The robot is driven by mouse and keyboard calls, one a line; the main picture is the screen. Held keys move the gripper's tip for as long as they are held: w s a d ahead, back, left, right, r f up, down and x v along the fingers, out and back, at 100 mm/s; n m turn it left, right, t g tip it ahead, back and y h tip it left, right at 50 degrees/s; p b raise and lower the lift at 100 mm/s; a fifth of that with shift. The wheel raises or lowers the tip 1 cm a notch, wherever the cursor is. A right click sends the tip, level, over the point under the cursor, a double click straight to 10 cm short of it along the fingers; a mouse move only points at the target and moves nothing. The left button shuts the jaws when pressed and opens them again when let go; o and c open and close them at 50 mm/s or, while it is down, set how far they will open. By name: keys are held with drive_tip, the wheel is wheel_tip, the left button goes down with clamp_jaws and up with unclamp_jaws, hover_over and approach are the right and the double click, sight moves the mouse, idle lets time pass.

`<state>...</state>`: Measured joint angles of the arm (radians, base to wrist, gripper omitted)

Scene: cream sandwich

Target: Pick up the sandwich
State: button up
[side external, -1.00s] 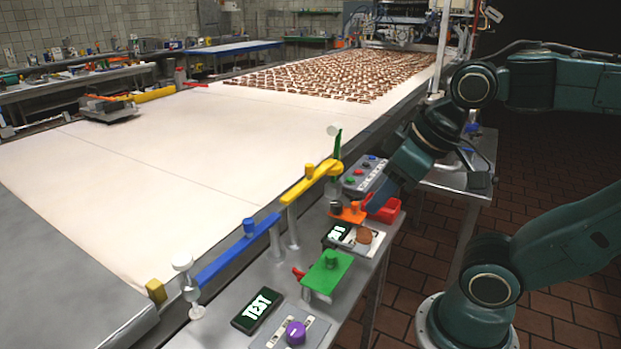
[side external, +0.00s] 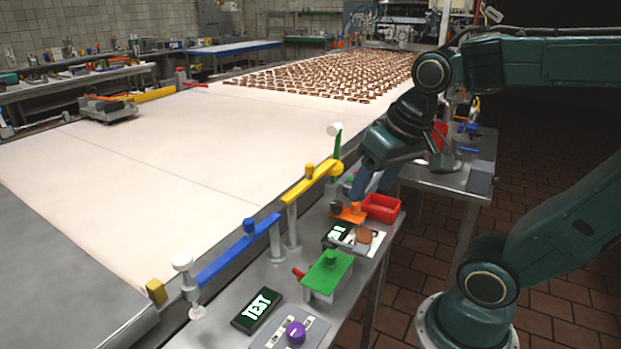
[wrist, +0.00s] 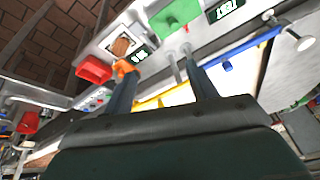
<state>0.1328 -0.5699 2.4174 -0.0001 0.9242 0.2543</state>
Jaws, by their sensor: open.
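A brown cream sandwich (side external: 364,235) rests at the edge of the small white scale (side external: 377,246) on the metal side table. In the wrist view the sandwich (wrist: 121,46) is at upper left, beyond my left-hand finger. My gripper (side external: 369,190) hangs above the far part of the side table, up and beyond the sandwich and apart from it. In the wrist view my gripper (wrist: 160,66) has its two fingers wide apart with nothing held between them. Many similar brown pieces (side external: 325,76) lie in rows on the white belt.
A red bin (side external: 381,208) and an orange clamp (side external: 348,213) stand close behind the scale. A green block (side external: 327,273) is in front of it. Yellow (side external: 311,183) and blue (side external: 236,250) bars line the belt edge. The near belt (side external: 150,190) is clear.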

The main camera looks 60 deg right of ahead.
drive_tip(key=w+d+f+m+g, duration=0.2)
drive_tip(key=d+f+m, duration=0.1)
drive_tip(key=d+m, duration=0.3)
drive_tip(key=w+d+f+m+g, duration=0.2)
drive_tip(key=w+d+f+m, duration=0.1)
drive_tip(key=d+m, duration=0.3)
drive_tip(key=shift+d+m+y, duration=0.3)
drive_tip(key=shift+d+m, duration=0.05)
drive_tip(key=shift+m, duration=0.45)
hover_over(364, 234)
drive_tip(key=shift+d+f, duration=0.1)
drive_tip(key=shift+f, duration=4.15)
drive_tip(key=shift+f, duration=0.1)
drive_tip(key=shift+s+a+f, duration=0.1)
drive_tip(key=shift+a+f, duration=0.1)
drive_tip(key=shift+f, duration=2.3)
